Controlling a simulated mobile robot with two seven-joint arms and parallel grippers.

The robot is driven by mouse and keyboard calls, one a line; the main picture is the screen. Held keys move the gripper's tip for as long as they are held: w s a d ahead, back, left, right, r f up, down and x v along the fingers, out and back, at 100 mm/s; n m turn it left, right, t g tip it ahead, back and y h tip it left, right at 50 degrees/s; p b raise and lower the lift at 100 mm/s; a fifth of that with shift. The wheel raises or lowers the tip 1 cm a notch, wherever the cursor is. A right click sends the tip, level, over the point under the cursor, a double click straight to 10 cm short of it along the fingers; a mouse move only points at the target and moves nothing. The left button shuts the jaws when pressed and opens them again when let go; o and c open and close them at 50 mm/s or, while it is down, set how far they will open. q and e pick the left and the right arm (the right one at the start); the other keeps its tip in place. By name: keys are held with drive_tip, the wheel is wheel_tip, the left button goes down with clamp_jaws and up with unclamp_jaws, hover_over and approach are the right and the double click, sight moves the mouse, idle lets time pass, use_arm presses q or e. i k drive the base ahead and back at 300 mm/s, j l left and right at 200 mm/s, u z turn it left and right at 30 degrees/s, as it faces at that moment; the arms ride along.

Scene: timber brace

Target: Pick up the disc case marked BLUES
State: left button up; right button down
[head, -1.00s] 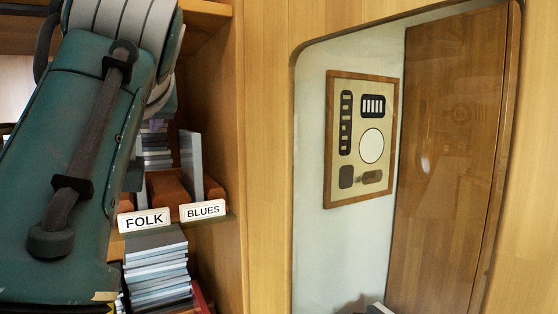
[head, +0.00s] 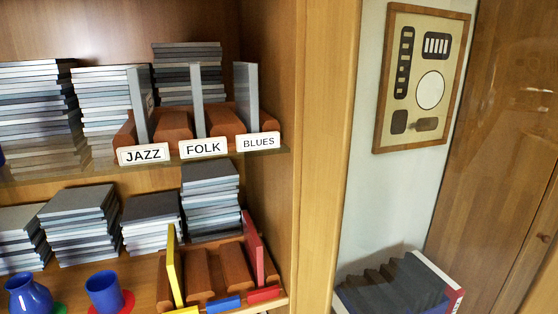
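The label BLUES (head: 258,142) is the rightmost of three white labels on the shelf edge in the head view. Behind it a thin grey disc case (head: 246,92) stands upright in a reddish-brown slotted rack (head: 220,122). The JAZZ label (head: 143,153) and FOLK label (head: 203,148) sit to its left, each with a similar upright case behind it, the JAZZ case (head: 139,103) and the FOLK case (head: 197,100). Neither of my grippers is in view.
Stacks of cases (head: 187,72) fill the shelf behind and left. Below, a second rack (head: 215,273) holds a yellow case (head: 174,265) and a red case (head: 252,248). A wooden side panel (head: 323,150) bounds the shelf at right.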

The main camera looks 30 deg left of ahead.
sight(194, 68)
drive_tip(key=j+u, duration=0.2)
drive_tip(key=u, duration=1)
drive_tip(key=k+j, duration=0.05)
